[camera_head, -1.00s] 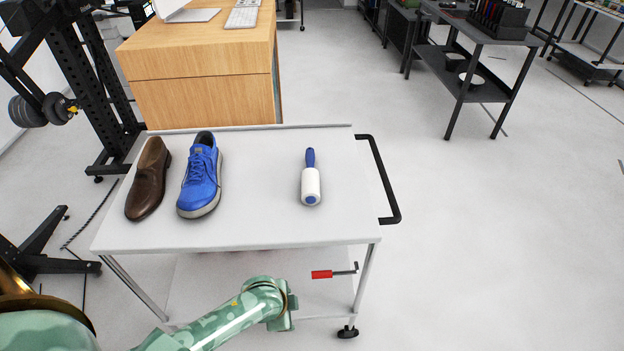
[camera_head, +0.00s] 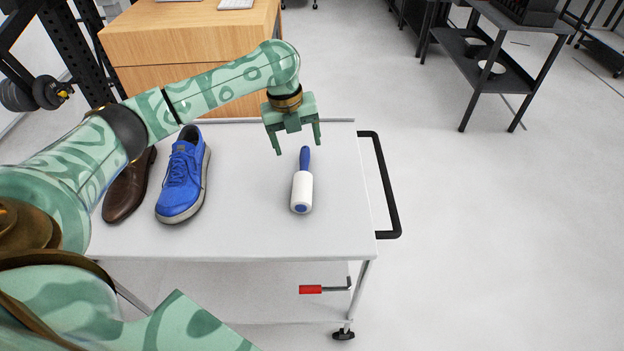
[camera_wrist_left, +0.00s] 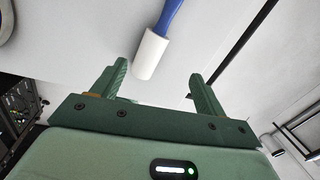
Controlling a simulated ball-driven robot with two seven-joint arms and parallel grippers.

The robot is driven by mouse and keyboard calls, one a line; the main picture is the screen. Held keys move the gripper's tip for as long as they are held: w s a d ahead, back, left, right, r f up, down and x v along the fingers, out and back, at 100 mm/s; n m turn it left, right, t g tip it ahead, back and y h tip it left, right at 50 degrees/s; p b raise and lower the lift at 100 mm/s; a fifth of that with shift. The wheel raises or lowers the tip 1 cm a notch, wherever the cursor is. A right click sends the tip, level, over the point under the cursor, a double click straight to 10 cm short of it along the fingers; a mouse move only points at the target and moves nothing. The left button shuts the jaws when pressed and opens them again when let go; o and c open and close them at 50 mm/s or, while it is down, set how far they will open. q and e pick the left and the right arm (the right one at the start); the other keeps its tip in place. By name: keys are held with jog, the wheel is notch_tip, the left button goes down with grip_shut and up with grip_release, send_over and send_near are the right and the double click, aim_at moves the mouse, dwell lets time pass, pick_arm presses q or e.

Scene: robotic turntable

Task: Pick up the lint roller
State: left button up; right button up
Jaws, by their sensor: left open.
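The lint roller (camera_head: 302,190) lies on the white cart top, with its blue handle pointing to the back and its white roll toward the front. My left gripper (camera_head: 298,150) is open and empty, pointing down above the handle end, apart from it. In the left wrist view, the lint roller (camera_wrist_left: 150,55) shows beyond the open fingers of my left gripper (camera_wrist_left: 160,82), its white roll nearest the gap and the handle running off the top edge. My right gripper is not in view.
A blue shoe (camera_head: 183,178) and a brown shoe (camera_head: 128,190) stand on the cart top (camera_head: 240,225) at the left, partly behind my left arm. A black handle (camera_head: 386,185) runs along the cart's right side. A red-handled tool (camera_head: 312,289) shows below. A wooden cabinet (camera_head: 150,84) stands behind.

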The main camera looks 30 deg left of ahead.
pick_arm(q)
jog(key=w+a+r, duration=0.1)
jog(key=a+r, duration=0.1)
jog(key=b, duration=0.4)
send_over(302, 172)
jog(key=a, duration=0.1)
notch_tip(302, 172, down, 9)
jog(key=shift+w+d+f+m+b, duration=0.1)
jog(key=shift+f+m+b, duration=0.3)
jog(key=shift+f, duration=0.35)
jog(key=f, duration=0.1)
jog(key=f+b, duration=0.1)
jog(key=f, duration=0.1)
jog(key=f+b, duration=0.1)
jog(key=shift+w+d+f, duration=0.1)
jog(key=shift+w+f, duration=0.15)
jog(key=shift+f, duration=0.15)
jog(key=shift+r, duration=0.1)
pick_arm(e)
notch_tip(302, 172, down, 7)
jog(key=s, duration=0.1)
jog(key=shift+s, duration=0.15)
pick_arm(q)
jog(key=c, duration=1.1)
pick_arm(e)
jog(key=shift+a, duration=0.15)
